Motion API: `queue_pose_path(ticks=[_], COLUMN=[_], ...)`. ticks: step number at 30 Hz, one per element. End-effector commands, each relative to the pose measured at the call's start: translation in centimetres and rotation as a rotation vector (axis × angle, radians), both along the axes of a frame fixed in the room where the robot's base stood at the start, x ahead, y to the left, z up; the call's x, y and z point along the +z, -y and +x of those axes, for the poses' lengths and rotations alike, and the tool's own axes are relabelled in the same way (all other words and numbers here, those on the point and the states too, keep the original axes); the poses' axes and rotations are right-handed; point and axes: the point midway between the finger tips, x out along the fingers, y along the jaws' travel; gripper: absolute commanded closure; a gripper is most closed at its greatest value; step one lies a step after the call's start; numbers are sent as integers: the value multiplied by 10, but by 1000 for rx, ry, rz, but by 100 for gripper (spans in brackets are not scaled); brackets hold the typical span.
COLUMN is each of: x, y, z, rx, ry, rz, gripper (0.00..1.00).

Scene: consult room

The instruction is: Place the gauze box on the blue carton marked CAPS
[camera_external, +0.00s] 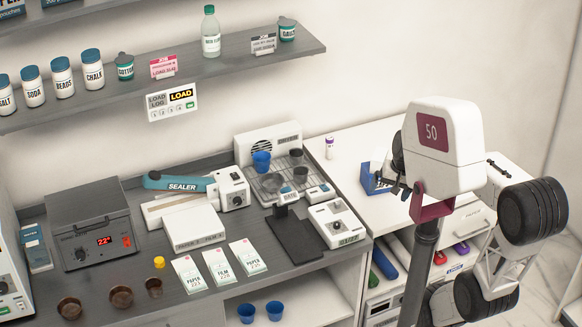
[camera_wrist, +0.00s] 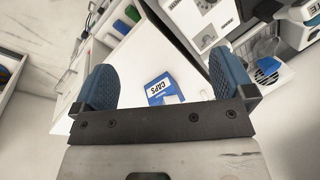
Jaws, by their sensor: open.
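The blue carton marked CAPS (camera_wrist: 157,86) lies between my fingers in the wrist view, on the white counter. In the external view the blue carton (camera_external: 370,181) stands on the white counter, partly hidden by my gripper (camera_external: 391,176). My gripper is open, with its two blue pads (camera_wrist: 160,66) wide apart and nothing seen held between them. A small pale patch shows at the carton's near edge in the wrist view; I cannot tell whether it is a separate box. I cannot make out a gauze box for certain in either view.
The grey bench at left holds a sealer (camera_external: 232,188), a wire rack with cups (camera_external: 275,183) and paper packets (camera_external: 219,266). Coloured rolls (camera_external: 384,263) lie below the counter.

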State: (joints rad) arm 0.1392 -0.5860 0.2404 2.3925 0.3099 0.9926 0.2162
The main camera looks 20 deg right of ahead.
Motion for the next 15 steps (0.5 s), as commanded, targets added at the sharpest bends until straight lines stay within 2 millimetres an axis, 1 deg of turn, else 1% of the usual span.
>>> queue_pose_path(ticks=[1, 3, 6, 10, 15], x=[3, 5, 9, 11, 12], y=[-3, -3, -2, 0, 1], z=[-11, -23, -36, -46, -51], rx=[77, 181, 303, 407, 456], ry=[24, 53, 90, 116, 129], rz=[-54, -131, -223, -302, -339], gripper=[0, 0, 0, 0, 0])
